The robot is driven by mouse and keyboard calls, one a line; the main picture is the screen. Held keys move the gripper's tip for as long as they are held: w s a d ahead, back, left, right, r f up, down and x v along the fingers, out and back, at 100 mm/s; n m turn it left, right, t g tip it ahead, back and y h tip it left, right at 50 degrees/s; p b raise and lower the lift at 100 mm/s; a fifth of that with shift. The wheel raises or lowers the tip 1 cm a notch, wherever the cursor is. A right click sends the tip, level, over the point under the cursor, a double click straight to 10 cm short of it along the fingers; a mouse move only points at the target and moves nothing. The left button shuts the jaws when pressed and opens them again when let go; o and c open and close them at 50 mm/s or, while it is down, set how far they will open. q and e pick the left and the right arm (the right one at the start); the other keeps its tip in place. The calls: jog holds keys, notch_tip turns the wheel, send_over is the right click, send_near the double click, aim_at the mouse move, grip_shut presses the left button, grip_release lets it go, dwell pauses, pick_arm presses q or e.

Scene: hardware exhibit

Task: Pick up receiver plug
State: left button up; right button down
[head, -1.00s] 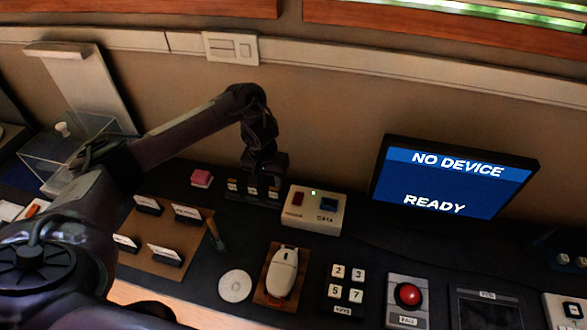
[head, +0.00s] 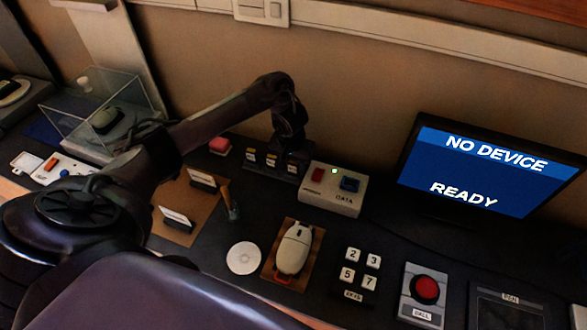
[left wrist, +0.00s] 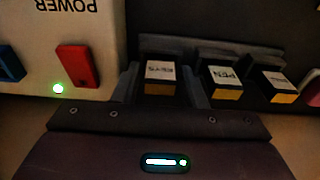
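Three small black receiver plugs with white labels and gold edges stand in a dark rack (head: 262,170) beside the grey data box. In the left wrist view they are the plug marked KEYS (left wrist: 160,76), the PEN plug (left wrist: 224,82) and a third plug (left wrist: 277,86) whose label is hard to read. My left gripper (head: 291,150) is at the rack's right end, by the box. In the left wrist view its open fingers (left wrist: 163,84) stand on either side of the KEYS plug, with gaps showing. My right gripper is not in view.
The data box (head: 333,190), with red and blue blocks and a green light, stands close right of the rack. A pink block (head: 220,146) lies left of it. A white mouse (head: 293,250), number keys (head: 360,268) and a screen (head: 485,170) reading NO DEVICE, READY are further off.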

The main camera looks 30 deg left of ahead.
pick_arm(q)
jog(key=shift+r, duration=0.1)
jog(key=c, duration=0.7)
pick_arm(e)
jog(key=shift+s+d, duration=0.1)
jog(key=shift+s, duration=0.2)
